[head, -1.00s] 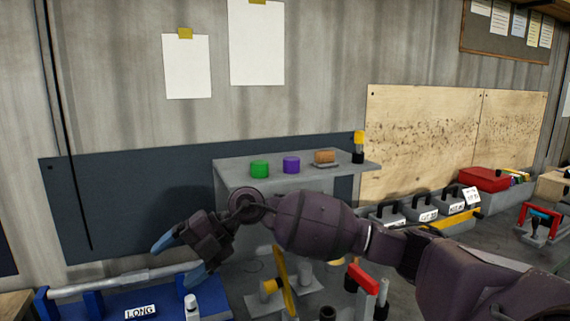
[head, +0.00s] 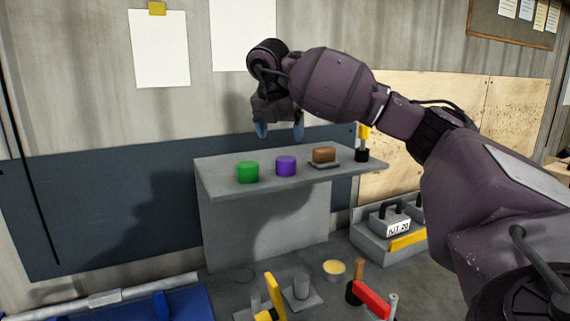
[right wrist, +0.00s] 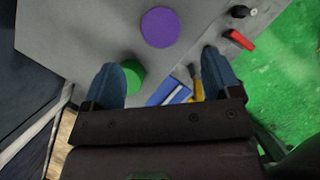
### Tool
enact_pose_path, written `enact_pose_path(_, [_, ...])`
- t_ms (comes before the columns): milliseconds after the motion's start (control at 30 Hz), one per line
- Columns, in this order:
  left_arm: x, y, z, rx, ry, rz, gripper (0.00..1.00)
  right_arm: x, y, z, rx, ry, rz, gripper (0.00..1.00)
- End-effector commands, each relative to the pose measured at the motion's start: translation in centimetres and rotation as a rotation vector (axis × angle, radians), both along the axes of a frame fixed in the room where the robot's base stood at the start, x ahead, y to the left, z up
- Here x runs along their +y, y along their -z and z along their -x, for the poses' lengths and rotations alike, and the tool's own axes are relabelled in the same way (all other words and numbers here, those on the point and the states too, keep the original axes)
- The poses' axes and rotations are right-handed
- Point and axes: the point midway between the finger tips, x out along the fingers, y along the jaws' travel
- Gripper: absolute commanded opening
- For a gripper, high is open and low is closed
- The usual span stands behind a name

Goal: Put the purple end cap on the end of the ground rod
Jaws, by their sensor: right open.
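The purple end cap (head: 286,166) stands on the grey shelf (head: 225,183), between a green cap (head: 247,172) and a brown block. It also shows in the right wrist view (right wrist: 160,27), beyond the fingertips. My right gripper (head: 279,132) points down above the shelf, open and empty, above the purple cap and apart from it. In the right wrist view its two blue fingers (right wrist: 162,72) stand wide apart, with the green cap (right wrist: 131,77) partly behind the left finger. A long metal rod (head: 105,299) lies on a blue holder (head: 180,305) at the lower left. My left gripper is out of view.
A brown block (head: 324,155) and a yellow-and-black item (head: 362,145) stand on the shelf's right part. Below are a yellow lever (head: 273,291), a red-topped tool (head: 371,299) and a grey box (head: 390,220). The wall stands close behind the shelf.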

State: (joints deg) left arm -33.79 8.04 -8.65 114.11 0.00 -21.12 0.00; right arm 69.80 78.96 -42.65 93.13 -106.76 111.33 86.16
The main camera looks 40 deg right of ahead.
Motion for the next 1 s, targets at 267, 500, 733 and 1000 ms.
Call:
enact_pose_path(267, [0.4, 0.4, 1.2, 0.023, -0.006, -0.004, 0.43, -1.3, 3.6, -0.6, 0.004, -0.002, 0.0, 0.83])
enact_pose_path(500, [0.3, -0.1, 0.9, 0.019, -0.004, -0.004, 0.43, -1.7, 4.9, -0.8, 0.004, -0.003, -0.001, 0.83])
enact_pose_path(733, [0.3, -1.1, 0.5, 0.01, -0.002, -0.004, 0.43, -2.8, 7.7, -1.3, 0.003, -0.004, -0.003, 0.83])
enact_pose_path(1000, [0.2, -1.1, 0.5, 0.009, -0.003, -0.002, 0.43, -3.2, 9.1, -1.6, 0.002, -0.004, -0.002, 0.83])
